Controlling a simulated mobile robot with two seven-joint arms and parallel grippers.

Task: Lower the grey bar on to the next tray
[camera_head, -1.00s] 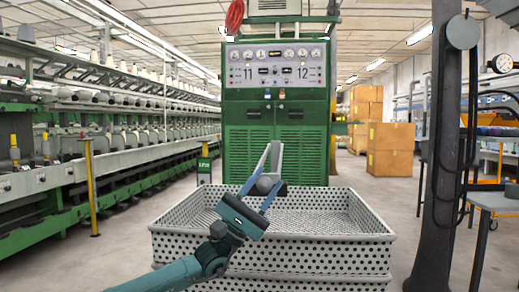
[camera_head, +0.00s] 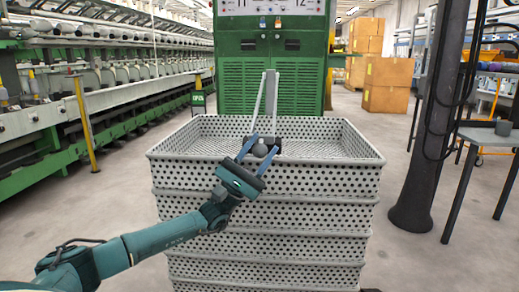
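The grey bar (camera_head: 271,95) is held in my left gripper (camera_head: 259,151) and points away from me over the top tray. Its far end shows against the green cabinet, above the tray's far rim. The gripper's blue fingers close around a dark grey rounded part at the bar's near end. The top tray (camera_head: 200,170) is white, perforated and open, on a stack of similar trays (camera_head: 300,245). The gripper is over its near side. I cannot tell whether the bar touches the tray. My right gripper is not in view.
A green control cabinet (camera_head: 235,80) stands behind the stack. A dark column (camera_head: 430,130) and a grey table (camera_head: 490,137) are at the right. Spinning machines (camera_head: 100,110) and a yellow post (camera_head: 85,120) are at the left. Cardboard boxes (camera_head: 388,82) stand farther back.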

